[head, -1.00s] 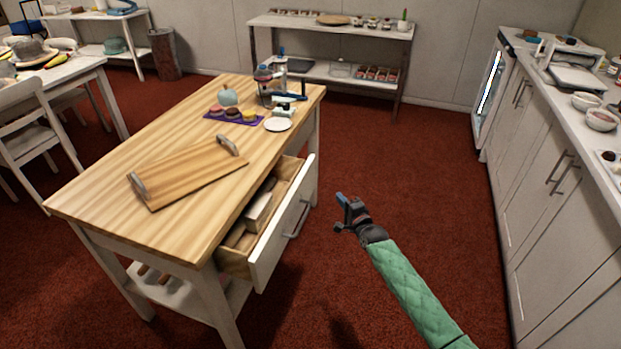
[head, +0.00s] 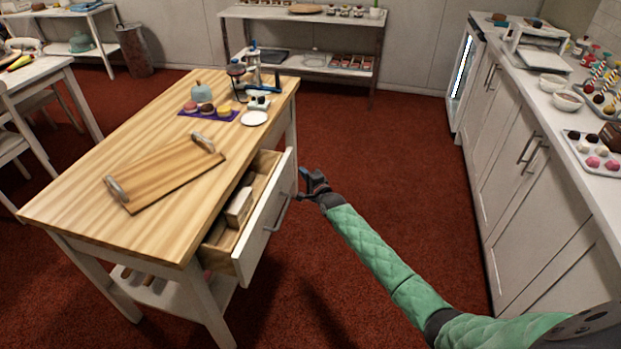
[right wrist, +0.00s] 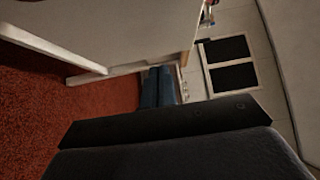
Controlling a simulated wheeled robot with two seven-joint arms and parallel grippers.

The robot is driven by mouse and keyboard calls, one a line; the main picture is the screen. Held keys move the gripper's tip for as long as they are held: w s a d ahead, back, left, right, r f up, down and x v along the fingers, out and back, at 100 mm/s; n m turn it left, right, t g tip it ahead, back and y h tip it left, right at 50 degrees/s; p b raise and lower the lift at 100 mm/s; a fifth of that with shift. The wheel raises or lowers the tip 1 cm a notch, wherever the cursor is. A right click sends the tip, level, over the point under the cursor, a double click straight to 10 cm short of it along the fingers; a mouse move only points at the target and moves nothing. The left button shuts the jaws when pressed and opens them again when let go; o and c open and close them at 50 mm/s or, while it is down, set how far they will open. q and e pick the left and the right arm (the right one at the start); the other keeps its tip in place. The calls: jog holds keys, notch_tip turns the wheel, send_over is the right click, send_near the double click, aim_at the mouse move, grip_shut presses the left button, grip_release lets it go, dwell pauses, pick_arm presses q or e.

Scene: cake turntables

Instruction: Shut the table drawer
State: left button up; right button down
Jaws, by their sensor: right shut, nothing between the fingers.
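The wooden-topped table (head: 95,215) has its drawer (head: 262,228) pulled out on the right side, with a white front and a metal handle (head: 279,212). A pale block-like item (head: 239,206) lies inside the drawer. My right gripper (head: 302,180) is just right of the drawer front, near its far end and beyond the handle. Its blue fingers (right wrist: 158,87) are shut and empty in the right wrist view. Whether they touch the front is unclear. My left gripper is out of view.
A wooden board with metal handles (head: 165,172), a purple mat with small cakes (head: 187,113) and a white plate (head: 254,118) are on the tabletop. White counters (head: 500,190) stand at the right. Red carpet (head: 400,150) between is clear.

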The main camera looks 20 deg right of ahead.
aim_at(290, 166)
jog(key=shift+w+a, duration=0.3)
jog(key=shift+a, duration=0.25)
jog(key=shift+w+a, duration=0.25)
jog(key=shift+a, duration=0.25)
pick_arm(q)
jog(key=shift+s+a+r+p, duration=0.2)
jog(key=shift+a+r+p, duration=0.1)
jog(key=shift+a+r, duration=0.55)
pick_arm(e)
jog(key=shift+w+a, duration=0.25)
jog(key=shift+a, duration=0.05)
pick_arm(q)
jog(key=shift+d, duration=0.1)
